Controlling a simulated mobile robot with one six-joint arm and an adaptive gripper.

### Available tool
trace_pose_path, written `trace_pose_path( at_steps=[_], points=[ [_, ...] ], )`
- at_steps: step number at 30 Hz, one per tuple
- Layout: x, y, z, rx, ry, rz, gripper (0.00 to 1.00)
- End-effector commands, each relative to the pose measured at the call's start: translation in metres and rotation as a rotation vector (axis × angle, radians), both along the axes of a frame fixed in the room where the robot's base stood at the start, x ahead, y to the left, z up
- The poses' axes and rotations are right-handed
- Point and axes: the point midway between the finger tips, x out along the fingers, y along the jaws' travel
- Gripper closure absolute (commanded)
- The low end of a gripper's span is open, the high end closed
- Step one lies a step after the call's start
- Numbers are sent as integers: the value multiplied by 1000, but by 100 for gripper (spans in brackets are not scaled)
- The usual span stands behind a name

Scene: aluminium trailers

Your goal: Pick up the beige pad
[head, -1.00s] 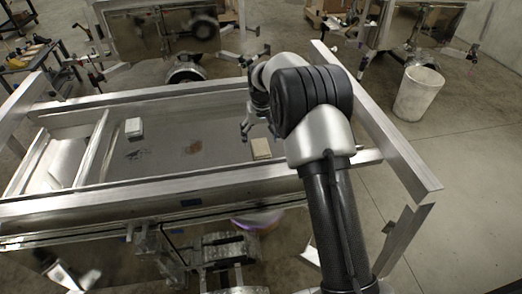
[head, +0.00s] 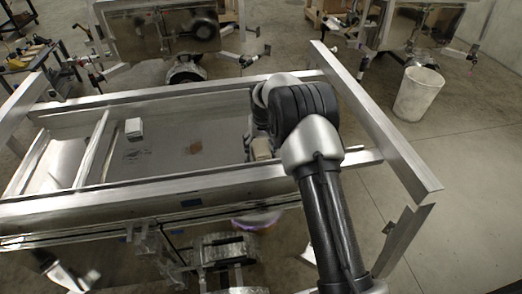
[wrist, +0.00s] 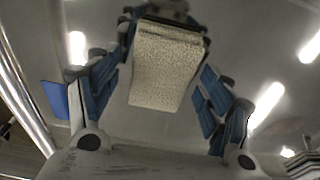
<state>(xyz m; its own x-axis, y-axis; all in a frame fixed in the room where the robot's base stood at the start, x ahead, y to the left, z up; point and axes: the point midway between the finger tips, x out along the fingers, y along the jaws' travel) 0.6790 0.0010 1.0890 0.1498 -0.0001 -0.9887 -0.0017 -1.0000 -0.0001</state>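The beige pad (head: 261,149) lies on the trailer bed near its right end, partly hidden by my arm. In the wrist view the beige pad (wrist: 166,66) is a pale, speckled block between the fingers of my gripper (wrist: 165,45). The blue-lined fingers are spread, one on each side of the pad. Narrow gaps show beside its lower part; whether the tips touch it is unclear. In the head view my gripper is mostly hidden behind my arm.
A white block (head: 133,128) sits on the bed toward the left, near a crossbar. Metal rails (head: 180,190) frame the bed. A white bucket (head: 418,94) stands on the floor at right.

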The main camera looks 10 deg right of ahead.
Motion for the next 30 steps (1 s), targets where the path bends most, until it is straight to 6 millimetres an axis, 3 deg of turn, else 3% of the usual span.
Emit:
trace_pose_path(
  at_steps=[17, 25, 30],
  points=[
    [0, 0, 0, 0, 0, 0, 69],
    [0, 0, 3, 0, -1, 0, 70],
    [1, 0, 18, 0, -2, 0, 70]
  ],
)
